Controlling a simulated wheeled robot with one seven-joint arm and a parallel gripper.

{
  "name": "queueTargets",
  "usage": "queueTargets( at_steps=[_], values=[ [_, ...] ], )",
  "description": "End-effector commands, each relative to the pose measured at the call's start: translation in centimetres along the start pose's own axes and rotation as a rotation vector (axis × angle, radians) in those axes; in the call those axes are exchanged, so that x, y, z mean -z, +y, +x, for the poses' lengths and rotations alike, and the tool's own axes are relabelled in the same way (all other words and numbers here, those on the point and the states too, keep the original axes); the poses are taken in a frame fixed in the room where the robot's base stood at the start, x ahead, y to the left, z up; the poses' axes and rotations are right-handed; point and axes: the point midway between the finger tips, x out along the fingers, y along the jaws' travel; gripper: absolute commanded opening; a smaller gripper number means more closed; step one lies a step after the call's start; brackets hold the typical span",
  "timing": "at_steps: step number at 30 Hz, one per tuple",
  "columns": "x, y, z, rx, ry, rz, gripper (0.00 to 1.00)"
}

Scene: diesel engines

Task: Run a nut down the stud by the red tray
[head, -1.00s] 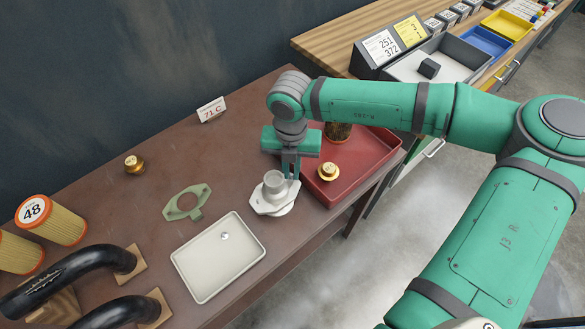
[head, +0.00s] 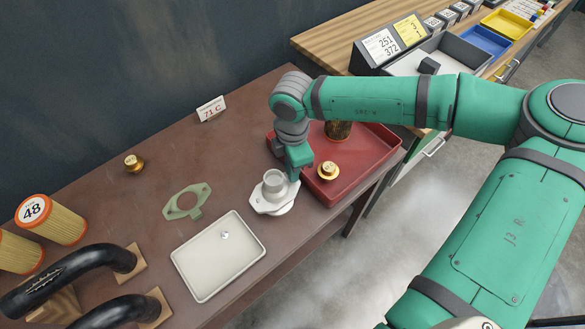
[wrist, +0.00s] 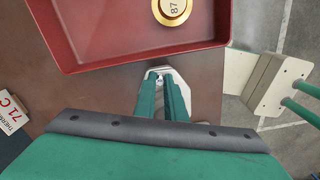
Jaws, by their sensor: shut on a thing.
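A pale flanged housing with a round neck (head: 273,187) sits on the brown bench beside the red tray (head: 352,185). My gripper (head: 294,178) points down at the housing's flange corner nearest the red tray. In the wrist view, my gripper's two green fingers (wrist: 162,80) are close together over the flange (wrist: 181,84). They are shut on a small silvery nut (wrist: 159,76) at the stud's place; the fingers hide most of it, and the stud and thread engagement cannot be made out. Another small silver nut (head: 225,236) lies in the white tray (head: 205,277).
The red tray holds a brass cap (head: 328,170) and a dark mesh cylinder (head: 338,130). A green gasket (head: 187,202), another brass cap (head: 134,163), filters (head: 52,221) and black pipes (head: 70,275) lie left. A temperature sign (head: 211,109) stands behind.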

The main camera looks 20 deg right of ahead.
Motion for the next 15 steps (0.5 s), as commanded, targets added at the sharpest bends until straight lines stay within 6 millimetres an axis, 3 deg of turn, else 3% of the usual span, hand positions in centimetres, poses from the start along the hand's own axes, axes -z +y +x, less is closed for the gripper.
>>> queueTargets(
  at_steps=[11, 12, 14, 15],
  values=[
    [0.25, -0.09, 0.11, 0.002, 0.004, 0.030, 0.00],
    [0.26, -0.09, 0.11, 0.003, 0.004, 0.029, 0.17],
    [0.24, -0.09, 0.10, 0.003, 0.003, 0.029, 0.32],
    [0.22, -0.08, 0.09, 0.002, 0.003, 0.029, 0.32]
  ],
)
